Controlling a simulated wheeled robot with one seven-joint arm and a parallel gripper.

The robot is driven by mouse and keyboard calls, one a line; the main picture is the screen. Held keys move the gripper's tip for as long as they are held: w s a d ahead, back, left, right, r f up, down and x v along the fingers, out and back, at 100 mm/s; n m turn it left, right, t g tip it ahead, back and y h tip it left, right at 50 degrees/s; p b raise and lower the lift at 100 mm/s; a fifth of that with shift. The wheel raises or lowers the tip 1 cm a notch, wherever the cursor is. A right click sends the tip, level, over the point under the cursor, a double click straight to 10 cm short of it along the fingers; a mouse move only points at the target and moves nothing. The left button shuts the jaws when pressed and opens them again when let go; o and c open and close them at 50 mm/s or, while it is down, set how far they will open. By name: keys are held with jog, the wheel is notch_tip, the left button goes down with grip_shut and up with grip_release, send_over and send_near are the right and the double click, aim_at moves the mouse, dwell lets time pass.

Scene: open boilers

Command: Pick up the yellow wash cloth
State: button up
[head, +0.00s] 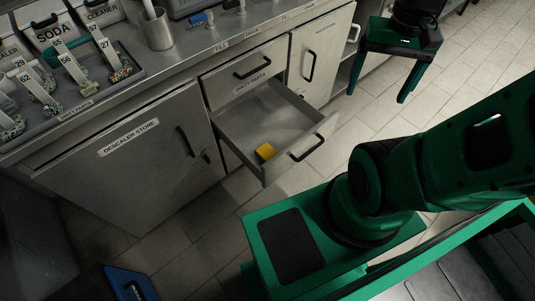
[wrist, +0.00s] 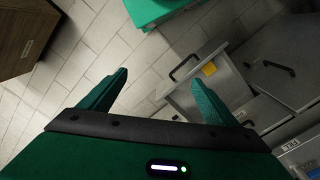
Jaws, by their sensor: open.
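The yellow wash cloth (head: 265,151) lies in the open drawer (head: 240,122) labelled "dirty parts", near its front corner, in the head view. It is small and blocky in shape. The cloth also shows in the wrist view (wrist: 209,69), inside the drawer (wrist: 184,97), beyond the tip of the right finger. My gripper (wrist: 122,80) is open and empty in the wrist view, with its fingers wide apart over the tiled floor. It is well apart from the cloth.
A closed "descaler store" cupboard (head: 130,150) stands left of the drawer. The counter above holds a tray (head: 85,103) of tagged parts and a metal cup (head: 157,30). A brown box (wrist: 27,35) is at the wrist view's upper left.

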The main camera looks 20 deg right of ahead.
jog(key=w+f+m, duration=0.1)
jog(key=w+f, duration=0.5)
jog(key=w, duration=0.3)
jog(key=m+g+y, duration=0.1)
jog(key=m+y, duration=0.3)
jog(key=m, duration=0.3)
send_near(268, 153)
jog(key=shift+w+a+f, duration=0.1)
jog(key=shift+a+f, duration=0.5)
jog(key=shift+f, duration=0.35)
jog(key=shift+d+x, duration=0.15)
jog(key=shift+x, duration=1.35)
jog(key=shift+d+x, duration=0.15)
jog(key=shift+x, duration=1.35)
jog(key=shift+c, duration=0.6)
jog(key=c, duration=0.7)
jog(key=shift+c, duration=0.2)
